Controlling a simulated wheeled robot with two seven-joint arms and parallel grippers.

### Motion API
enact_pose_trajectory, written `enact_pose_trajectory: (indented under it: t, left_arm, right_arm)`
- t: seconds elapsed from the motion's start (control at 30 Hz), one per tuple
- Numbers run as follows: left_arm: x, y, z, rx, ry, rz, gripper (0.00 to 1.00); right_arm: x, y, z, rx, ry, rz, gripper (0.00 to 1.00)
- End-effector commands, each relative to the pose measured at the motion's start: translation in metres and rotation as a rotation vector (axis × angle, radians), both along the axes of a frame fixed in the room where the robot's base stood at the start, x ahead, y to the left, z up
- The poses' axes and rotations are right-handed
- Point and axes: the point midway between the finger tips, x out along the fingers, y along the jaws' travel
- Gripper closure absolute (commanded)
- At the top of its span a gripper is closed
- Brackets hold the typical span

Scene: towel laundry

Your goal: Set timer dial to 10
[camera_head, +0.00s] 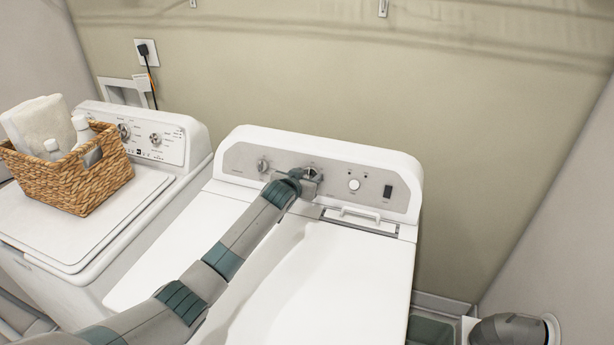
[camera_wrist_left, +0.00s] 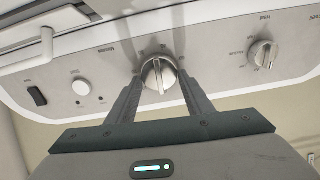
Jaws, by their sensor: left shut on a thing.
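The timer dial (camera_head: 311,170) is a round metallic knob near the middle of the dryer's grey control panel (camera_head: 235,160). In the left wrist view the dial (camera_wrist_left: 158,72) appears upside down, with a raised bar across its face and small marks around it. My left gripper (camera_head: 307,178) is at the panel, shut on the dial. In the left wrist view its two dark fingers (camera_wrist_left: 158,88) are on either side of the dial. The printed numbers are too small to read. My right gripper is not in view.
A second knob (camera_head: 263,165), a white button (camera_head: 354,185) and a dark switch (camera_head: 388,191) share the panel. A handle (camera_head: 362,213) lies below it. A wicker basket (camera_head: 70,178) with towels and bottles stands on the washer (camera_head: 100,225) at left.

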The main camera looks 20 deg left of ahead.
Motion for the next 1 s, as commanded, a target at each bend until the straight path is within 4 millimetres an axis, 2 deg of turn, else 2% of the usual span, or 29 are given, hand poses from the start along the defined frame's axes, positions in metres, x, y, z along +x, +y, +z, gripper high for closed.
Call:
enact_pose_trajectory:
  t: [1.0]
  left_arm:
    - [-0.001, -0.004, -0.002, 0.670, -0.021, -0.322, 0.76]
  right_arm:
    - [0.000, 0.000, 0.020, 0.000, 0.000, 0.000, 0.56]
